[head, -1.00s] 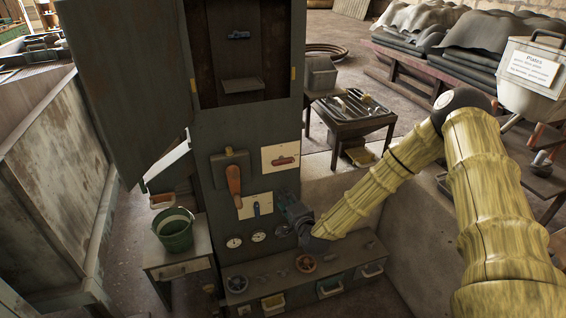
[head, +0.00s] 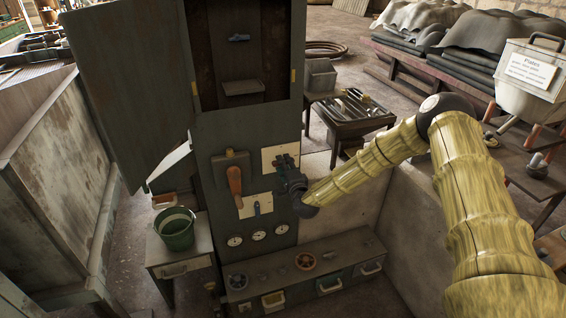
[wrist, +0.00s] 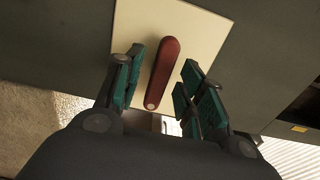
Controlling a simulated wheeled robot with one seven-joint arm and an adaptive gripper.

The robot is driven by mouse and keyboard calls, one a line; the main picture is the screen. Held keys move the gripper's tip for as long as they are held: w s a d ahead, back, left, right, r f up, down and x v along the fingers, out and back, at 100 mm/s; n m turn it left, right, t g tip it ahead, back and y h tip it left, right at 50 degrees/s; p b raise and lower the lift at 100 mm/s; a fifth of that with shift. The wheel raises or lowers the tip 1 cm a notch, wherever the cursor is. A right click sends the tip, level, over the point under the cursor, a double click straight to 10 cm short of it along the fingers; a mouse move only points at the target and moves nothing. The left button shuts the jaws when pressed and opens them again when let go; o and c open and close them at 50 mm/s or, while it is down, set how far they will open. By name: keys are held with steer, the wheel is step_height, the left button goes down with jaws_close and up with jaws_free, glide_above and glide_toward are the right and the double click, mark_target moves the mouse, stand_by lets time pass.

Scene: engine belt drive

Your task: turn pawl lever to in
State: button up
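A red lever (wrist: 164,70) on a cream plate (wrist: 207,35) shows in the wrist view; I cannot read a label that says it is the pawl lever. My gripper (wrist: 160,78) is open, with one teal-padded finger on each side of the lever and visible gaps to it. In the head view my gripper (head: 287,168) is in front of the upper right cream plate (head: 269,154) and hides the lever there. A blue lever (head: 257,208) on another cream plate (head: 246,205) and a large orange-handled lever (head: 235,182) are to its left.
Gauges (head: 259,234) sit below the levers. A bench with handwheels (head: 305,261) and drawers juts out at the panel's foot. An open cabinet door (head: 130,90) hangs at the left, above a green bucket (head: 176,232). A tool table (head: 352,112) stands behind my arm.

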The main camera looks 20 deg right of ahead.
steer(key=shift+w, duration=0.65)
steer(key=shift+c, duration=0.4)
jaws_close()
